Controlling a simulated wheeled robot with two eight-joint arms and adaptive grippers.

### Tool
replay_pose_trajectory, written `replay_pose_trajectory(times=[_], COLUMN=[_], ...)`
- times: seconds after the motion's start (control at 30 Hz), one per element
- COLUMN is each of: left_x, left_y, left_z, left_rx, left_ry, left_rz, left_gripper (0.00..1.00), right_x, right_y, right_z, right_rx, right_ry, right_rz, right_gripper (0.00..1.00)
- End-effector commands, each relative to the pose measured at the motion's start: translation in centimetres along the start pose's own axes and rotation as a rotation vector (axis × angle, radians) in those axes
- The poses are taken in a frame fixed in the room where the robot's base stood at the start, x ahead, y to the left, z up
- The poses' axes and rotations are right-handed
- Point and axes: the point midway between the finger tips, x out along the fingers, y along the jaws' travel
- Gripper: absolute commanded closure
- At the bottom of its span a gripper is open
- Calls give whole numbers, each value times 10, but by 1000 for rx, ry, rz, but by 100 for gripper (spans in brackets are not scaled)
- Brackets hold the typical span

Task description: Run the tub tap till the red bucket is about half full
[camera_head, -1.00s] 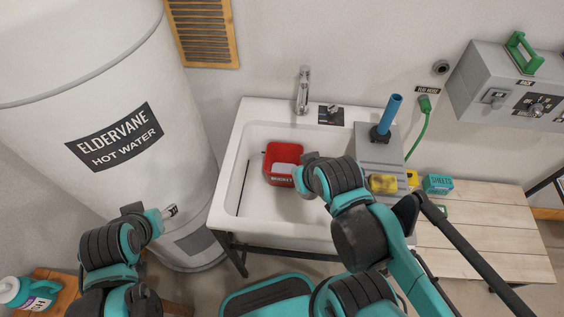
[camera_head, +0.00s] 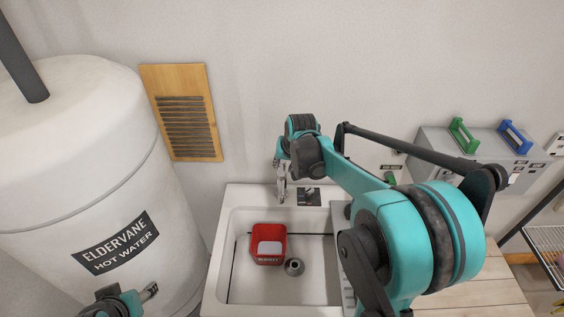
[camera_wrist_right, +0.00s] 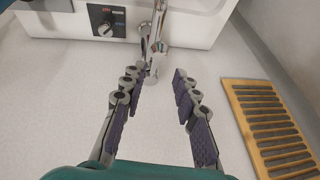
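The red bucket (camera_head: 267,244) stands upright in the white tub (camera_head: 235,290). A pale patch shows inside it; I cannot tell whether that is water or the bucket's bottom. The chrome tap (camera_head: 282,193) rises behind the tub, its upper part partly hidden by my right gripper (camera_head: 281,165). In the right wrist view my right gripper (camera_wrist_right: 158,80) is open and empty, with the tap (camera_wrist_right: 156,35) beyond and between its fingertips. I see no stream of water. My left gripper (camera_head: 150,291) is low at the left, clear of the tub; its fingers are too small to judge.
A control plate with a knob (camera_wrist_right: 107,27) sits beside the tap. The drain (camera_head: 294,267) is right of the bucket. A large hot water tank (camera_head: 90,180) stands left. A wooden vent (camera_head: 185,120) is on the wall. A grey box with green and blue handles is at right.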

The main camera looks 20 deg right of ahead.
Motion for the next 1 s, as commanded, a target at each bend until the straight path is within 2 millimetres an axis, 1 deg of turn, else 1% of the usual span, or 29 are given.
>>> replay_pose_trajectory(times=[0.03, 0.13, 0.27, 0.5, 0.63, 0.8, 1.0], left_x=[-5, -7, -5, 1, 3, 3, 3], left_y=[0, 0, 0, 0, 0, 0, 0], left_z=[-4, -5, -3, 1, 2, 3, 2], left_rx=[0, 0, 0, 0, 0, 0, 0], left_ry=[0, 0, 0, 0, 0, 0, 0], left_rz=[0, 0, 0, 0, 0, 0, 0], left_gripper=[45, 45, 45, 45, 45, 45, 45], right_x=[2, 9, 23, 63, 79, 88, 89], right_y=[1, 4, 4, 5, 5, 5, 5], right_z=[-9, -15, -16, -15, -15, -15, -15], right_rx=[15, 30, 35, 34, 34, 34, 33], right_ry=[-5, -11, -12, -12, -11, -11, -11], right_rz=[2, 5, 5, 5, 5, 5, 5], right_gripper=[70, 70, 70, 70, 70, 70, 70])
